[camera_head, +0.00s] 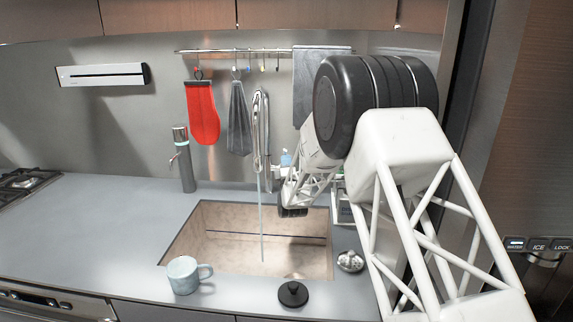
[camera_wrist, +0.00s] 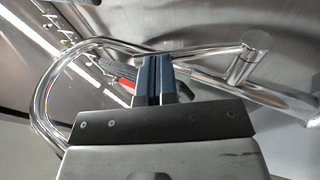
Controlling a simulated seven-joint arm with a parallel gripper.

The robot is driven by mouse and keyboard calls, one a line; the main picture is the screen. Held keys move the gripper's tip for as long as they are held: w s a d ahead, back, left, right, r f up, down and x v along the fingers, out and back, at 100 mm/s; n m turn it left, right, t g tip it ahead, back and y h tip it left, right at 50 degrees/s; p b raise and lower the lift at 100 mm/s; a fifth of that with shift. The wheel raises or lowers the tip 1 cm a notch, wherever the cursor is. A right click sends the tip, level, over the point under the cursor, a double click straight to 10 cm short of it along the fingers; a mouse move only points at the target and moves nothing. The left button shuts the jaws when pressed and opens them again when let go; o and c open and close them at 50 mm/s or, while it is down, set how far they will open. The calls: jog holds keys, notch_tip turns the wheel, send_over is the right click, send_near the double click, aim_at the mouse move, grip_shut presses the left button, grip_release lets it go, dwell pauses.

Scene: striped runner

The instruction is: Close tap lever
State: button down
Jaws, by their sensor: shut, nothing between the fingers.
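The chrome tap (camera_head: 256,130) rises behind the sink in the head view, and a thin stream of water (camera_head: 261,225) falls from it. In the wrist view its curved chrome pipe (camera_wrist: 50,85) loops around the left of my gripper. A chrome bar with a thick rounded end, which looks like the tap lever (camera_wrist: 243,62), lies to the right of the fingers. My gripper (camera_wrist: 153,62) is shut and empty, its dark blue fingertips close to the chrome bar; I cannot tell if they touch. In the head view the fingers cannot be made out.
The sink (camera_head: 215,245) lies below the arm. A mug (camera_head: 184,276) and a black stopper (camera_head: 293,294) stand along its front edge. The left counter (camera_head: 90,225) is mostly clear.

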jog(key=shift+w+r+m+g+h, duration=0.3)
jog(key=shift+w+r+g, duration=0.2)
jog(key=shift+w+r, duration=0.55)
jog(key=v, duration=0.8)
dwell(0.3)
dwell(0.4)
